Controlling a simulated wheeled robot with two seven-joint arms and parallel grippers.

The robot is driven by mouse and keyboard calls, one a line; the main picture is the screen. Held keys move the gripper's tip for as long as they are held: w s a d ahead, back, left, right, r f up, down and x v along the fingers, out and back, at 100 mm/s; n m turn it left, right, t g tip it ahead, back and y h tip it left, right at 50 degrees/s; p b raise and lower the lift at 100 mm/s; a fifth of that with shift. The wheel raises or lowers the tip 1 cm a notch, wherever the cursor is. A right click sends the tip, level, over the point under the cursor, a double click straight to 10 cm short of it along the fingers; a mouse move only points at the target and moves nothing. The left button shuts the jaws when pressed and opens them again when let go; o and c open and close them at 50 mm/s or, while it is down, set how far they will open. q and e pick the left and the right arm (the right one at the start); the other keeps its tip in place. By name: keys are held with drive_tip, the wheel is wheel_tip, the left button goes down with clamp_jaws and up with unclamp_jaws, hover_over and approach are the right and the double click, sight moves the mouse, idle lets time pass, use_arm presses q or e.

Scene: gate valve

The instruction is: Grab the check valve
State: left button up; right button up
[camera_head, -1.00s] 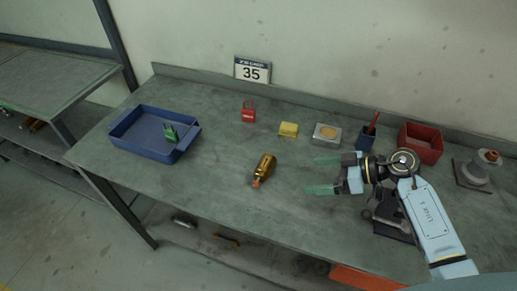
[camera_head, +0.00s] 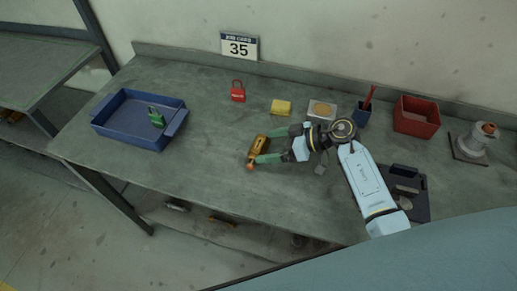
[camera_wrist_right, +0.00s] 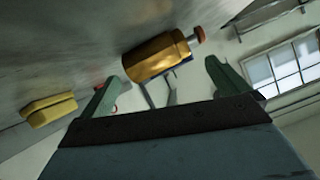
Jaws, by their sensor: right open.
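The check valve (camera_head: 256,152), a brass cylinder with a copper-coloured end, lies on its side on the grey workbench (camera_head: 210,140). My right gripper (camera_head: 265,147) is open, reaching in from the right. In the head view its green fingertips are at the valve, one by the far end and one overlapping the near part. In the right wrist view the valve (camera_wrist_right: 158,57) lies ahead, between the two spread fingers (camera_wrist_right: 161,72). Whether a finger touches it I cannot tell. My left gripper is not in view.
A blue tray (camera_head: 100,122) holding a green padlock (camera_head: 156,117) stands at left. A red padlock (camera_head: 238,92), a yellow block (camera_head: 281,107) and a red bin (camera_head: 416,117) stand along the back. The bench between tray and valve is clear.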

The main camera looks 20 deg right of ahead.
sight(258, 149)
drive_tip(key=x, duration=0.3)
drive_tip(key=shift+w, duration=0.1)
drive_tip(key=shift+r, duration=0.1)
drive_tip(key=c, duration=1.3)
